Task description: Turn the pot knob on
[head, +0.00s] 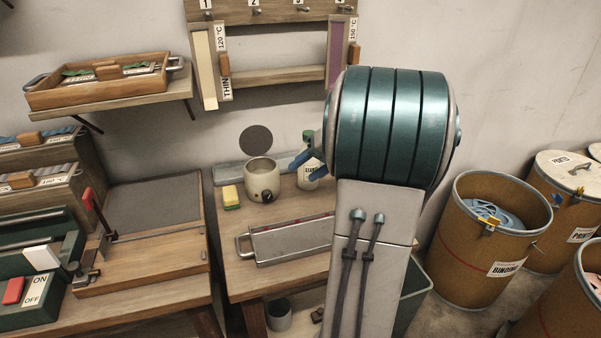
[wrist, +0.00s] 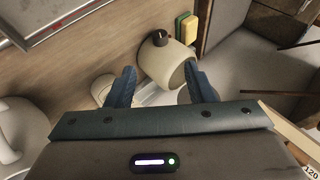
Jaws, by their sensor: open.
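The pot (head: 260,176) is a cream, rounded vessel on the wooden bench, in the middle of the head view. Its dark knob (head: 267,196) is on the lower front side. In the wrist view the pot (wrist: 160,66) lies ahead of and partly between my fingertips, with the black knob (wrist: 160,38) on its far side. My gripper (head: 301,162) is open and empty, its blue fingers just right of the pot in the head view. The open fingers also show in the wrist view (wrist: 160,78). I cannot tell whether they touch the pot.
A white labelled bottle (head: 309,178) stands close by my fingers. A yellow-green sponge (head: 231,197) lies left of the pot. A metal tray (head: 290,240) lies in front. A wall rack (head: 275,76) hangs above. Bare bench (head: 233,268) shows around the tray.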

